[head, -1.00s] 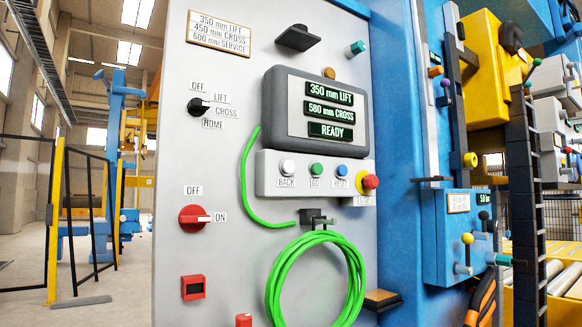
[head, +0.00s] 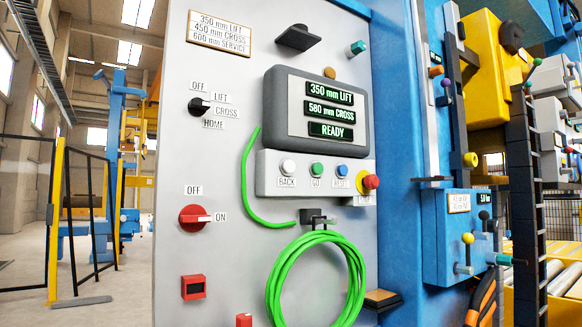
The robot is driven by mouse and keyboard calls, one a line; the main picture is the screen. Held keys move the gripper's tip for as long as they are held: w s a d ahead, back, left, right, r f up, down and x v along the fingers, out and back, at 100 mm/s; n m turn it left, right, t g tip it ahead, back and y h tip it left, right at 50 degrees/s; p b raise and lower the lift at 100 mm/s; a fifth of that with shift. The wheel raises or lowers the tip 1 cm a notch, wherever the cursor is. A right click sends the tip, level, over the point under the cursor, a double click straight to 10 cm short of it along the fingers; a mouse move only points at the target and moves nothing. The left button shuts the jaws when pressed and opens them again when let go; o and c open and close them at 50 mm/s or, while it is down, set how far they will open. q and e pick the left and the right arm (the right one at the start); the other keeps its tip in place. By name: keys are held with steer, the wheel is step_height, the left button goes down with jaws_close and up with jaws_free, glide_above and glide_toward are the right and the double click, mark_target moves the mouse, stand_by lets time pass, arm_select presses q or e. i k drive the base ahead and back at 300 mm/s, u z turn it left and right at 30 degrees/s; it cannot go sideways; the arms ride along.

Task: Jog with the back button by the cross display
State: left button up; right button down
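The white back button (head: 288,166) sits at the left of the grey button box on the panel, above its BACK label. The cross display (head: 331,109) is the middle green readout on the dark screen unit and reads 580 mm CROSS. The lift display (head: 331,92) above it reads 350 mm LIFT, and the status display (head: 331,130) below reads READY. The black selector knob (head: 199,106) at the upper left has OFF, LIFT, CROSS and HOME labels; its pointer lies to the right, between LIFT and CROSS or at CROSS. Neither gripper is in view.
A green GO button (head: 317,169), a blue reset button (head: 342,171) and a red stop knob (head: 370,181) share the box. A red main switch (head: 194,217) points to ON. A coiled green hose (head: 318,275) hangs below. A plate (head: 219,34) reads 450 mm CROSS.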

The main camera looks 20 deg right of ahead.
mark_target(289, 166)
steer(key=z, duration=0.55)
steer(key=k, duration=1.3)
steer(key=u, duration=0.55)
steer(key=i, duration=2)
steer(key=z, duration=0.65)
